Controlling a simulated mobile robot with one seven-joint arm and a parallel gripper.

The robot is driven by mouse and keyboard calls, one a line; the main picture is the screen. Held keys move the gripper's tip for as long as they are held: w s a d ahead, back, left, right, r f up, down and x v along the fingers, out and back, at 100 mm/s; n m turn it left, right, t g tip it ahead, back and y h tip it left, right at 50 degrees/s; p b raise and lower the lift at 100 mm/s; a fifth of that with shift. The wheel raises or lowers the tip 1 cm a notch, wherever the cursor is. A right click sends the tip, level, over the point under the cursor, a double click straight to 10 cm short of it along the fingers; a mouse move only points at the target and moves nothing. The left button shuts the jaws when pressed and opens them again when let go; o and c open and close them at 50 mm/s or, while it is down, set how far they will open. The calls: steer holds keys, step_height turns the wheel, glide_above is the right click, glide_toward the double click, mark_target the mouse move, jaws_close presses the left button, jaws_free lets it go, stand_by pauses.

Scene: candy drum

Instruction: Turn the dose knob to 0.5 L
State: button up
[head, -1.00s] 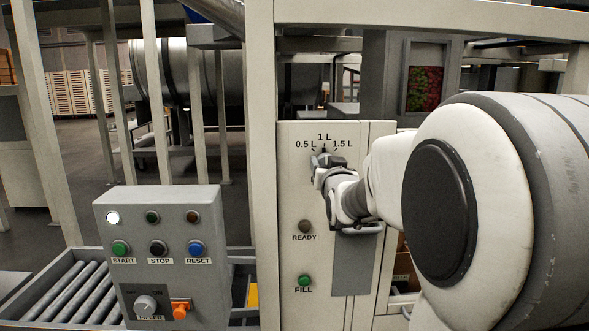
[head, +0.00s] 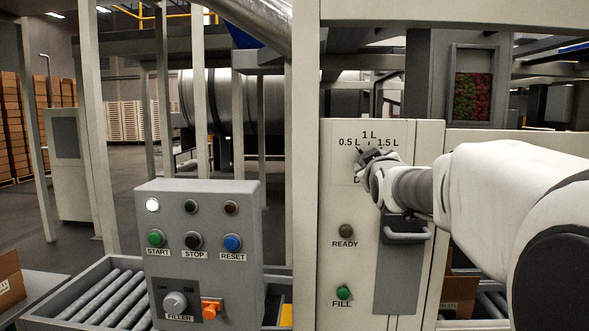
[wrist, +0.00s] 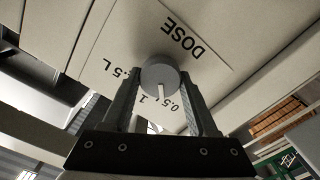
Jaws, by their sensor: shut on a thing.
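The dose knob (wrist: 159,75) is a round grey knob on the pale panel, below the word DOSE in the upside-down wrist view. Its white pointer line aims between the 1 L and 0.5 L marks. My gripper (wrist: 160,88) has its two dark fingers on either side of the knob, shut on it. In the head view my gripper (head: 370,157) is at the dial just under the 1 L label and mostly hides the knob. The dial labels 0.5 L, 1 L and 1.5 L show above it.
Below the dial are the READY lamp (head: 346,231), the FILL button (head: 343,293) and a panel handle (head: 405,236) close under my wrist. A grey control box (head: 200,255) with START, STOP and RESET stands to the left, by a roller conveyor (head: 112,297).

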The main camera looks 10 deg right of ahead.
steer(key=shift+n, duration=0.3)
steer(key=o, duration=1.4)
steer(key=b+v, duration=0.2)
steer(key=v, duration=1.5)
steer(key=shift+s+r, duration=0.1)
steer(key=shift+s, duration=0.15)
steer(key=shift+a, duration=0.1)
steer(key=s+a+f+m+g+y, duration=0.1)
steer(key=s+a+f+g, duration=0.3)
steer(key=f, duration=0.4)
steer(key=s+a+f+m+g+y, duration=0.1)
steer(key=s+a+f+g+y, duration=0.1)
steer(key=s+f, duration=0.5)
steer(key=s+a+f+m+g+y, duration=0.1)
steer(key=s+a+f+g, duration=0.4)
steer(key=f, duration=0.6)
steer(key=shift+s+a+f+m+g+y+p, duration=0.1)
steer(key=shift+s+a+m+g+y+p, duration=0.2)
steer(key=shift+s+m+g+y, duration=0.15)
